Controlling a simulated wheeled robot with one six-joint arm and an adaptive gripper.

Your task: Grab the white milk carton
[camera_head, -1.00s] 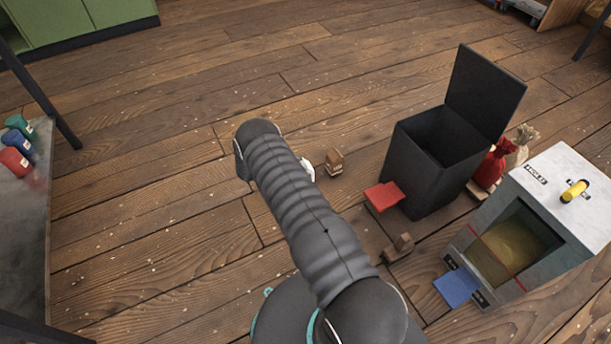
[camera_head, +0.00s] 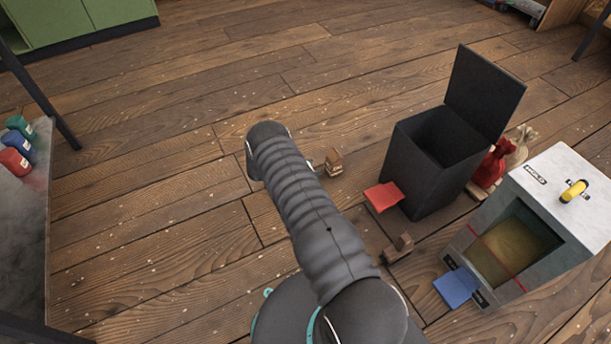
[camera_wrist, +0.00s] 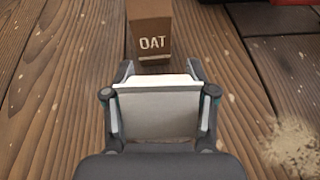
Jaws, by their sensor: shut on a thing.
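My gripper (camera_wrist: 160,90) is shut on the white milk carton (camera_wrist: 160,117), with one finger on each side of it in the wrist view. The carton's plain pale side faces the camera and its white upper edge lies between the fingertips. Whether its base touches the floor cannot be told. In the head view my arm hides most of the gripper and carton. A brown carton marked OAT (camera_wrist: 153,35) stands just beyond the fingertips. It also shows in the head view (camera_head: 333,163), right of my arm.
A black open-lidded bin (camera_head: 425,165) with a red pedal (camera_head: 384,197) stands to the right. Beside it is a grey box (camera_head: 575,190) with a blue pedal (camera_head: 457,287). A small brown object (camera_head: 399,248) lies in front. Floor at the left is clear.

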